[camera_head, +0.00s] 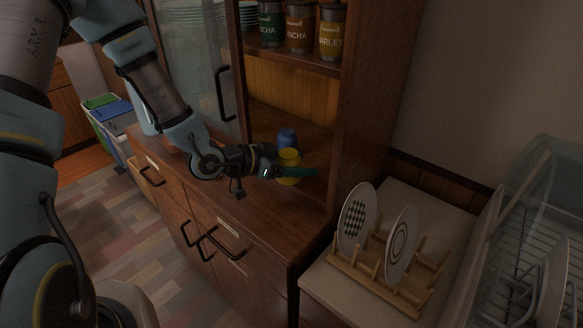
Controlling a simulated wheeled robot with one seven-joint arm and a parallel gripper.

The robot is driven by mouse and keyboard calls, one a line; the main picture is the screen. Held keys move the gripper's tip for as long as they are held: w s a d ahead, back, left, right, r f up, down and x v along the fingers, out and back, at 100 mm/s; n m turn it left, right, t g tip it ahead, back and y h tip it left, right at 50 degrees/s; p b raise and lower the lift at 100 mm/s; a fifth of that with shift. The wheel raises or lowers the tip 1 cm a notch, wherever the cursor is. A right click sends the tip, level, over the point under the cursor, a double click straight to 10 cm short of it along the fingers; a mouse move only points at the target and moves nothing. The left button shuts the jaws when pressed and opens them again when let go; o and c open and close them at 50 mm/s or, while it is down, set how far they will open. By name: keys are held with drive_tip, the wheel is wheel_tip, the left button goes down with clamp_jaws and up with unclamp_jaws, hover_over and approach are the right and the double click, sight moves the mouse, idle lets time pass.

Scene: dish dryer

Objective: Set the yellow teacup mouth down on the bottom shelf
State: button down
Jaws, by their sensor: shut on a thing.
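The yellow teacup (289,158) is at the open cabinet's bottom shelf (303,199), in front of a blue cup (287,137). My gripper (292,172) reaches in from the left and is shut on the yellow teacup. Its fingers cross in front of the cup and hide part of it. I cannot tell which way the cup's mouth faces, or whether the cup touches the shelf.
The cabinet's right side panel (368,110) stands close to the gripper. Canisters (299,27) fill the shelf above. A wooden rack (377,273) with two plates stands on the counter at right. A glass door (198,55) is at left.

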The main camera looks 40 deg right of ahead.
sight(323, 163)
drive_tip(key=d, duration=0.2)
drive_tip(key=w+d, duration=0.1)
drive_tip(key=d, duration=0.2)
drive_tip(key=shift+w+d+f, duration=0.2)
drive_tip(key=shift+d, duration=0.1)
drive_tip(key=shift+w+d, duration=0.2)
drive_tip(key=shift+d, duration=0.55)
drive_tip(key=shift+w+d, duration=0.2)
drive_tip(key=shift+d, duration=0.6)
drive_tip(key=shift+w+d, duration=0.2)
drive_tip(key=shift+d, duration=0.55)
drive_tip(key=shift+w+d+f, duration=0.1)
drive_tip(key=shift+d+f, duration=0.05)
drive_tip(key=shift+d, duration=0.1)
drive_tip(key=shift+f+b, duration=0.8)
drive_tip(key=shift+f, duration=0.15)
drive_tip(key=shift+f+b, duration=0.3)
drive_tip(key=shift+f, duration=0.05)
unclamp_jaws()
drive_tip(key=shift+a, duration=0.1)
drive_tip(key=b+v, duration=0.2)
drive_tip(key=v, duration=0.8)
drive_tip(key=shift+a+r, duration=0.15)
drive_tip(key=shift+a, duration=0.2)
